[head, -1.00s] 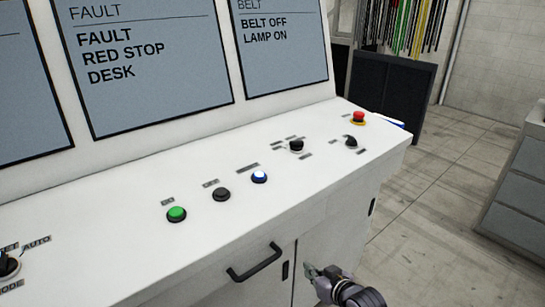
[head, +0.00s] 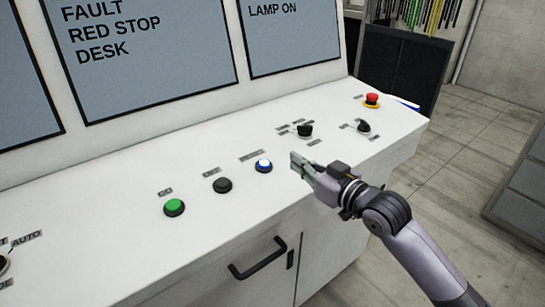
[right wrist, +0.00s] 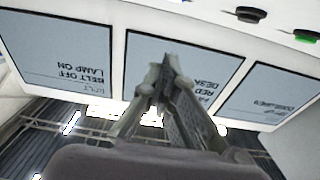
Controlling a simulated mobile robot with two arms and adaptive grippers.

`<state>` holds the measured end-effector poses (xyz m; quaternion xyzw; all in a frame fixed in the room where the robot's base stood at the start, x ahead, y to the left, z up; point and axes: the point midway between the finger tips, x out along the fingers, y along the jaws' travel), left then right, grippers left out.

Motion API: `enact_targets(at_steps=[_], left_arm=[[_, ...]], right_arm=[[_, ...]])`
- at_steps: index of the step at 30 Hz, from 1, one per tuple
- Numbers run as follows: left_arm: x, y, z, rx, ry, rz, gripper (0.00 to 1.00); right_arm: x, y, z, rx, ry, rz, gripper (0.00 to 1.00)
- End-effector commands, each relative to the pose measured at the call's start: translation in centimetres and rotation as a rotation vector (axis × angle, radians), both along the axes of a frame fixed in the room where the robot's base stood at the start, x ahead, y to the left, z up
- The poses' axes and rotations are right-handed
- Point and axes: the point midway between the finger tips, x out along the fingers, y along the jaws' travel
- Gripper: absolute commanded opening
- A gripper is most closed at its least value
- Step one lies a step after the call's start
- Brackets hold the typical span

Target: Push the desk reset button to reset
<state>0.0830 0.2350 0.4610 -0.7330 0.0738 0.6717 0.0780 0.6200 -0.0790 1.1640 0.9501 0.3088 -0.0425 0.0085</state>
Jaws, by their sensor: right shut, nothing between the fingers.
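The desk (head: 120,240) has a white sloping top with a row of buttons. A blue button with a white lit centre (head: 264,166) sits to the right of a black button (head: 222,185) and a green button (head: 174,207); the small labels are too blurred to read surely, so I cannot confirm which is reset. My right gripper (head: 296,164) is shut and empty, just right of the blue button and apart from it in the head view. In the right wrist view its fingers (right wrist: 164,68) are together, with the screens behind. My left gripper is not in view.
A screen (head: 150,50) reads FAULT, RED STOP, DESK. A black handle (head: 257,259) is on the desk front.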

Motion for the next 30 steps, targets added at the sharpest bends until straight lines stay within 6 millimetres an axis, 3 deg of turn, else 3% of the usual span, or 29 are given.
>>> enact_targets(at_steps=[14,28,30], left_arm=[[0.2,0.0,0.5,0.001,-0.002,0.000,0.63],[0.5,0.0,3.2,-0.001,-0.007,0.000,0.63],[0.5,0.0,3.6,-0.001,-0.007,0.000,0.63]], right_arm=[[0.9,0.6,0.1,0.002,0.000,0.000,0.00],[8.1,5.9,-0.5,0.001,-0.001,0.000,0.00],[8.3,6.0,-1.9,-0.003,0.005,0.000,0.00]])
